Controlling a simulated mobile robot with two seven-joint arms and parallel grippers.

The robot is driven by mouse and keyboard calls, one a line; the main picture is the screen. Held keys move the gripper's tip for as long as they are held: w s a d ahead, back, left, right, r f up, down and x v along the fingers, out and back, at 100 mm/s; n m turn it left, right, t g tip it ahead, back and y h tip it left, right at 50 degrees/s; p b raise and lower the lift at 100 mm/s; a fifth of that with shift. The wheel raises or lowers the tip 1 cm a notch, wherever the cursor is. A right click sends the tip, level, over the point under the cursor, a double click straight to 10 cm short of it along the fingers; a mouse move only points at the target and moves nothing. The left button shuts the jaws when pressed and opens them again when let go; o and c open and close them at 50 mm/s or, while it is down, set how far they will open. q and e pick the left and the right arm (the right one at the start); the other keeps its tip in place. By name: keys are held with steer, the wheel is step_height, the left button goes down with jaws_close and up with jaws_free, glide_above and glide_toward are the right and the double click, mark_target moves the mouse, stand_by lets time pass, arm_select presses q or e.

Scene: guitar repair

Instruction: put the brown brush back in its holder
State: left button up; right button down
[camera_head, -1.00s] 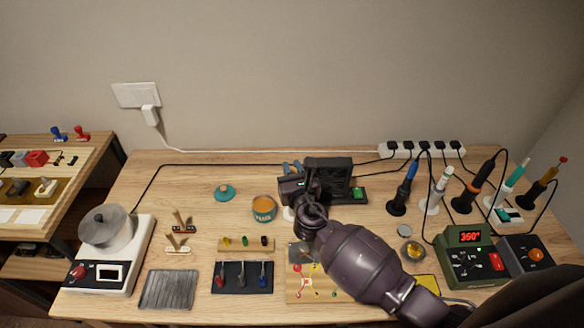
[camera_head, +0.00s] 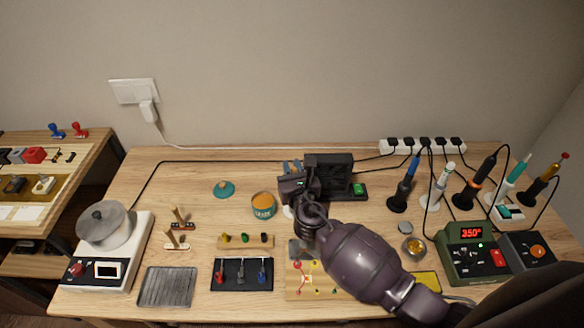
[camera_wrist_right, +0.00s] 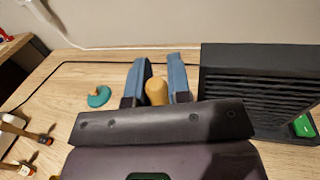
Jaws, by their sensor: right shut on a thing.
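My right gripper (camera_head: 291,168) is over the back middle of the workbench, left of a black ribbed box. In the right wrist view its two blue fingers (camera_wrist_right: 158,76) are closed on a tan, rounded handle end (camera_wrist_right: 157,92), which looks like the brown brush. The rest of the brush is hidden behind the gripper body. I cannot make out the brush's holder for certain. Two small brown-and-pale wooden pieces (camera_head: 181,225) stand at left on the bench, and they also show at the left edge of the wrist view (camera_wrist_right: 22,132). My left gripper is not in view.
The black ribbed box (camera_head: 329,171) stands close to the right gripper. An open tin (camera_head: 263,206) and teal lid (camera_head: 224,189) are to its left. Soldering irons (camera_head: 405,185) and a station (camera_head: 473,252) fill the right side. A hotplate with a pot (camera_head: 104,226) is at left.

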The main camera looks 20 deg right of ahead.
steer(key=shift+f, duration=0.1)
steer(key=shift+f+b, duration=0.6)
steer(key=shift+f, duration=0.15)
steer(key=c, duration=0.8)
jaws_free()
steer(key=shift+c, duration=0.2)
steer(key=o, duration=0.5)
steer(key=shift+d, duration=0.2)
steer(key=shift+c, duration=1.2)
steer(key=shift+r, duration=0.1)
